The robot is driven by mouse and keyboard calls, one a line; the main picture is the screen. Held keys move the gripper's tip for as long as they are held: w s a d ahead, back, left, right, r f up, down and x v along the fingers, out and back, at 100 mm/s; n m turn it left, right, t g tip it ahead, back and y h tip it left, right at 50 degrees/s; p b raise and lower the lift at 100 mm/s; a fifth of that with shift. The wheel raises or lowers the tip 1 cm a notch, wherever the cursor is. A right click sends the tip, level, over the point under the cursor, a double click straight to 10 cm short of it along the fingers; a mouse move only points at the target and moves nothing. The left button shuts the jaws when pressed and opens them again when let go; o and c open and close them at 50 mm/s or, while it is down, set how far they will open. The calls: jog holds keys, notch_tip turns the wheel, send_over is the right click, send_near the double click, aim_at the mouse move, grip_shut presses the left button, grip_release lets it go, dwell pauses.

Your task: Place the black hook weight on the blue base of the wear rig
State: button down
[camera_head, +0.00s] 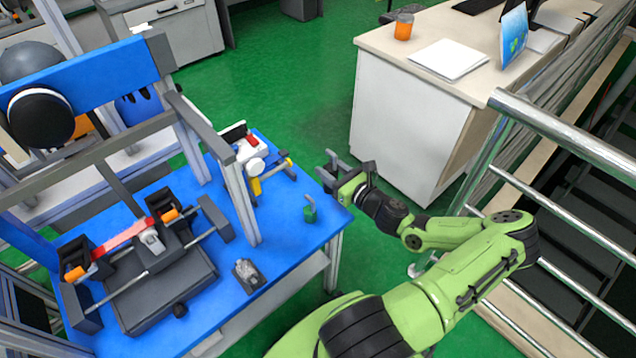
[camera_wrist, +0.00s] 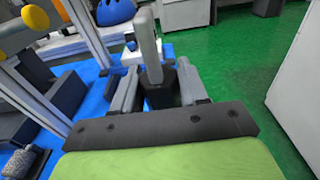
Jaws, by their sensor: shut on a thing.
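My gripper (camera_wrist: 157,84) is shut on the black hook weight (camera_wrist: 160,97) in the wrist view. The weight has a dark body between the two grey fingers, with a thick grey stem standing up from it. In the head view my gripper (camera_head: 329,172) is by the right corner of the blue base (camera_head: 285,240), and the weight cannot be clearly told apart from the fingers. The blue base is a flat blue tabletop under the rig; it also shows in the wrist view (camera_wrist: 66,150). Its height below the weight cannot be judged.
On the base stand a small green piece with a grey hook (camera_head: 310,213), a grey metal block (camera_head: 248,275), a dark rig carriage (camera_head: 160,290) and a grey upright post (camera_head: 240,205). A white cabinet (camera_head: 400,130) and metal railing (camera_head: 560,140) stand to the right.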

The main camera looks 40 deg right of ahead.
notch_tip(320, 180, down, 7)
jog(key=b, duration=0.2)
jog(key=shift+b, duration=0.4)
jog(key=shift+r, duration=0.15)
jog(key=c, duration=1)
grip_release()
jog(key=shift+f, duration=0.3)
jog(key=o, duration=0.4)
jog(key=shift+r, duration=0.1)
